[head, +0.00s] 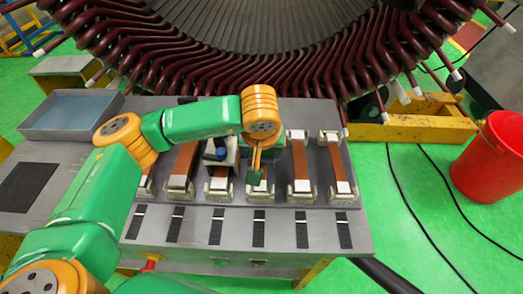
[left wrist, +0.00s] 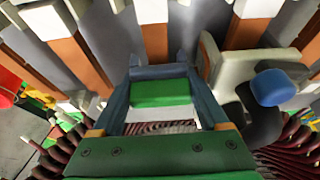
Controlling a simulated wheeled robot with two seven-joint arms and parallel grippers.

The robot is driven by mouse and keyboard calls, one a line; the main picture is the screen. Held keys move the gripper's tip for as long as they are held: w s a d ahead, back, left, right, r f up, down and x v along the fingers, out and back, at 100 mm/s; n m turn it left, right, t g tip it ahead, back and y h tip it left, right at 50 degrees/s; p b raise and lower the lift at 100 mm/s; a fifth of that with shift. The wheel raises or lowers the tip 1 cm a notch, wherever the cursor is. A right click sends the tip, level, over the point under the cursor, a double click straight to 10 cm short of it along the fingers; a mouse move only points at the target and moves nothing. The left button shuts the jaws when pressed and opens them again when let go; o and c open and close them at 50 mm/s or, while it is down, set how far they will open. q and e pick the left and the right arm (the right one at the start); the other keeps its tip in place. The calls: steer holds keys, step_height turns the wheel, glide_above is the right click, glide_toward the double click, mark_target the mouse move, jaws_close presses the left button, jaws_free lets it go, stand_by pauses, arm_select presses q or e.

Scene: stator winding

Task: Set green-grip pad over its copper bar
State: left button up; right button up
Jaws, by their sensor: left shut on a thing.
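My left gripper (head: 255,178) hangs over the middle part of the bar rack, pointing down. It is shut on the green-grip pad, whose green grip (left wrist: 161,93) lies between the two dark fingers in the left wrist view, with a pale part below it. In the head view the pad is hidden by the gripper. A copper bar (left wrist: 155,42) runs out ahead of the grip, in line with it, to a white end block. Whether the pad touches the bar cannot be told. My right gripper is not in view.
A blue-grip pad (head: 220,153) stands over the neighbouring bar, close beside my gripper; it also shows in the left wrist view (left wrist: 272,88). More copper bars (head: 300,165) flank it. A grey tray (head: 72,133) is at left. The stator (head: 260,75) rises behind.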

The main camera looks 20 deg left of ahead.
arm_select(q)
steer(key=o, duration=1.3)
